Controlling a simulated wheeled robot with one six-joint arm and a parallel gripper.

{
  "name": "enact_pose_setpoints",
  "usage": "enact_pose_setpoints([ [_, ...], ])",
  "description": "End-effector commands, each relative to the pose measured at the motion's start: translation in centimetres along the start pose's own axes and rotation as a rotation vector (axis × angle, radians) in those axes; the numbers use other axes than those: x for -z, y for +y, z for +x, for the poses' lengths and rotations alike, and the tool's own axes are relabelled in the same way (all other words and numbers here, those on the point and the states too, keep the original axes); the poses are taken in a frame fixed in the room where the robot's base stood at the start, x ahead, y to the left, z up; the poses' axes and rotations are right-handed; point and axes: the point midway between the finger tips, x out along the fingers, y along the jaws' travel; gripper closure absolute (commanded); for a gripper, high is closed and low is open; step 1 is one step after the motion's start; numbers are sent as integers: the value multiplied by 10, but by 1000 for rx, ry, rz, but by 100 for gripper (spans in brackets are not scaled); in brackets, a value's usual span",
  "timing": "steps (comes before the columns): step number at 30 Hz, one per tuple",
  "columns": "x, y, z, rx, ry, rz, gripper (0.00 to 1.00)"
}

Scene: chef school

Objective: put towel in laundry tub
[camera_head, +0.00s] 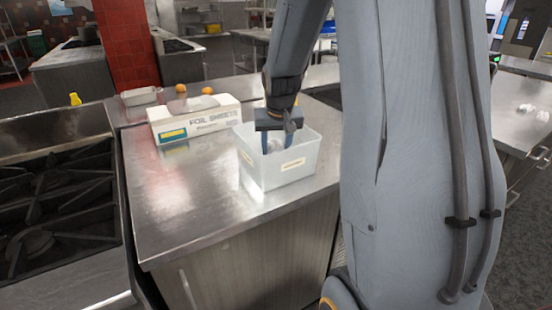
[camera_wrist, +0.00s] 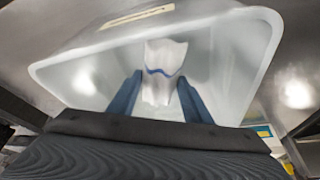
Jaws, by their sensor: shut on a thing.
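The laundry tub (camera_head: 283,172) is a translucent white rectangular bin with a small label on its front. It stands on the steel counter, and its rim also shows in the wrist view (camera_wrist: 250,60). My gripper (camera_head: 277,143) points down into the tub, with its blue fingers below the rim level. In the wrist view my gripper (camera_wrist: 158,95) is shut on the towel (camera_wrist: 163,58), a white cloth with a blue stripe. The towel hangs between the fingers inside the tub's opening. I cannot tell whether it touches the tub's floor.
A foil sheets box (camera_head: 195,120) lies just left of the tub. Two orange round things (camera_head: 181,88) are behind it. A gas stove (camera_head: 60,190) stands at the left. The counter's front left (camera_head: 180,215) is clear.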

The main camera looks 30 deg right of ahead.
Motion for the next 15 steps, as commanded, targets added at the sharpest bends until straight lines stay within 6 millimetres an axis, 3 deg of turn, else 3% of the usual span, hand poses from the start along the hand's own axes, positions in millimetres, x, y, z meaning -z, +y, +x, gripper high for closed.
enact_pose_setpoints([
  [9, -15, 0, 36, 0, -2, 0, 76],
  [15, -16, 0, 40, 0, 1, 1, 76],
])
